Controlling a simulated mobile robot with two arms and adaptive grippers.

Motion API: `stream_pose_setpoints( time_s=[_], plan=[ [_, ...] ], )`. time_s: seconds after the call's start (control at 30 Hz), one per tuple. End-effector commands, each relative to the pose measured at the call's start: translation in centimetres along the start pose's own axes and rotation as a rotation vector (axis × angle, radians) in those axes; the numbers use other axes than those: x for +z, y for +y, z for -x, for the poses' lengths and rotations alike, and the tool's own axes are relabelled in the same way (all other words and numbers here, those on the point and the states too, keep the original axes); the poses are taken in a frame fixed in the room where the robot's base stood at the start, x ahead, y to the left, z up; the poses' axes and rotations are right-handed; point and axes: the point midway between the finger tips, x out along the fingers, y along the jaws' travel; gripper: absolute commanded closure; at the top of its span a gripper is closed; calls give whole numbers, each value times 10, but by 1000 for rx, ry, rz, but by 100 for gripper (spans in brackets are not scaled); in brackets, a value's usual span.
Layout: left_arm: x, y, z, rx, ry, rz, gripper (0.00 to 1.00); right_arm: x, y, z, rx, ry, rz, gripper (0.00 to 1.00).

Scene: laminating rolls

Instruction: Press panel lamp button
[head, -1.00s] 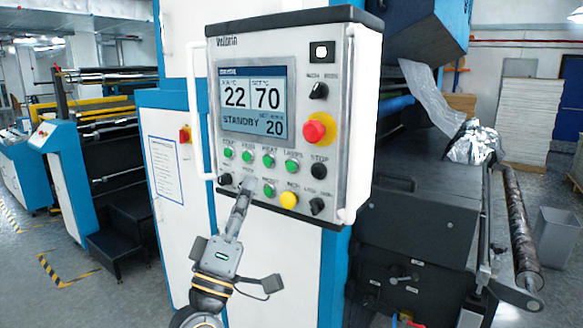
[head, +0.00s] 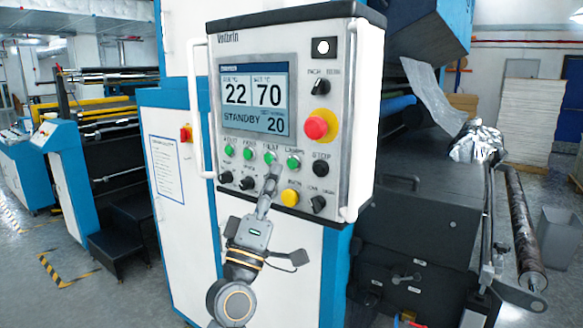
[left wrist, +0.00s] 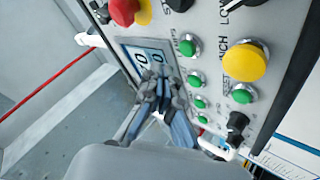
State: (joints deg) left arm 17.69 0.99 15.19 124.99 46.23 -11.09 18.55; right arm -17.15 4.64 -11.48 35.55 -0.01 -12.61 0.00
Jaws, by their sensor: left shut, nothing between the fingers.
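The control panel (head: 345,110) carries a row of green buttons under its screen. The green button under the label that reads like LAMPS (head: 293,161) is the rightmost of that row, left of the black STOP button (head: 320,168). It shows in the left wrist view (left wrist: 187,46) as the green button nearest the top. My left gripper (head: 273,172) is shut and empty, its tips below and left of the lamp button, over the lower green button. In the left wrist view its fingers (left wrist: 160,85) lie in front of the screen side; touching or apart cannot be told.
A red emergency knob (head: 318,125) sits above the lamp button, and a yellow button (head: 289,197) sits below it. Black knobs (head: 318,204) are beside that. White handles (head: 196,110) stand out at the panel's sides. The screen (head: 255,97) shows STANDBY.

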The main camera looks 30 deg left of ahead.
Motion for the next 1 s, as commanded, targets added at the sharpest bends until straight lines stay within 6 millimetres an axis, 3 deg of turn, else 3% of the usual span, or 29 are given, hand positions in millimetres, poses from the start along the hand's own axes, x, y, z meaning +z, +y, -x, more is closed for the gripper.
stream_pose_setpoints(
  time_s=[0.3,1.0],
  plan=[
    [10,-10,-14,0,0,-3,100,0,0,-3,1,0,0,100],
    [10,-10,-14,0,0,-2,100,1,0,-3,0,-1,-1,100]
  ],
)
